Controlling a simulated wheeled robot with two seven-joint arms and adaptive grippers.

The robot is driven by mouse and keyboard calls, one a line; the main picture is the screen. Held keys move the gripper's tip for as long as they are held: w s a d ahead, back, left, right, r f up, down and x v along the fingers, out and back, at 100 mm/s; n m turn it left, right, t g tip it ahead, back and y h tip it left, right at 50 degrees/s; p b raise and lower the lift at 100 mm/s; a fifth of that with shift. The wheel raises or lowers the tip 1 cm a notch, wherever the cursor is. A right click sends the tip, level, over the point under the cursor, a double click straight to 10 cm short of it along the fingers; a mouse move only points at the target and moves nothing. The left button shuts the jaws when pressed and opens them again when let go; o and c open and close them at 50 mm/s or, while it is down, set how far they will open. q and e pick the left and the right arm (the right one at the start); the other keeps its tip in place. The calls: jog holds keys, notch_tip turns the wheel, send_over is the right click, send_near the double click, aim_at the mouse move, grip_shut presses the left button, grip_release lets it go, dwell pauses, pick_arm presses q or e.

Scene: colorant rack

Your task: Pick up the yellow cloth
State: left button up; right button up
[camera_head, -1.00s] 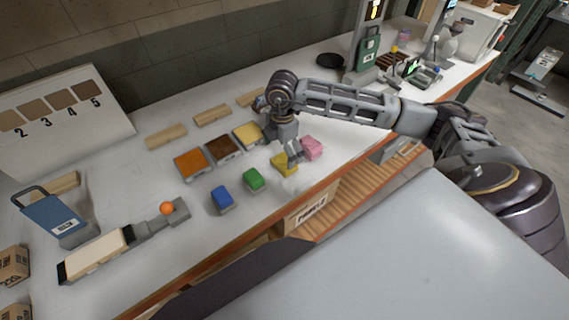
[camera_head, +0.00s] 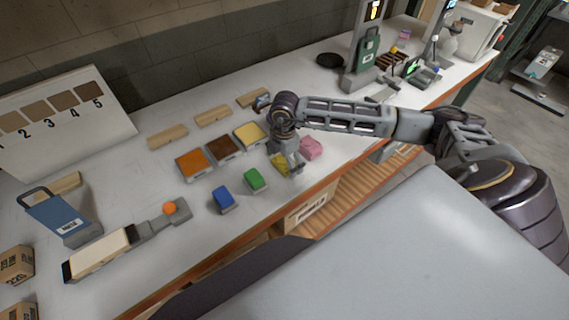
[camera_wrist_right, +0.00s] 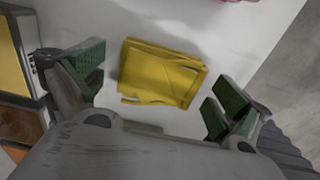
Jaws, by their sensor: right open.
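The folded yellow cloth (camera_head: 278,161) lies on the white table, between the green cloth and the pink cloth. My right gripper (camera_head: 289,168) is right over it and hides part of it in the head view. In the right wrist view the yellow cloth (camera_wrist_right: 160,73) lies flat between the two spread green-padded fingers of my right gripper (camera_wrist_right: 160,92). The gripper is open and a gap shows between the cloth and each finger. Whether the fingertips reach the table is hard to tell. My left gripper is not in view.
The pink cloth (camera_head: 311,148) lies close on the right. The green cloth (camera_head: 256,180) and blue cloth (camera_head: 222,199) lie to the left. Trays of orange (camera_head: 193,163), brown (camera_head: 223,148) and yellow (camera_head: 250,133) colorant stand behind. The table's front edge is near.

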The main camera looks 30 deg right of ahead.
jog(key=c, duration=1)
jog(key=shift+r, duration=0.1)
jog(key=shift+r+b, duration=0.75)
jog(key=shift+r, duration=4.2)
jog(key=o, duration=0.4)
jog(key=shift+c, duration=0.2)
jog(key=c, duration=0.3)
jog(key=shift+c, duration=0.2)
jog(key=shift+s+f, duration=0.1)
jog(key=shift+s, duration=0.05)
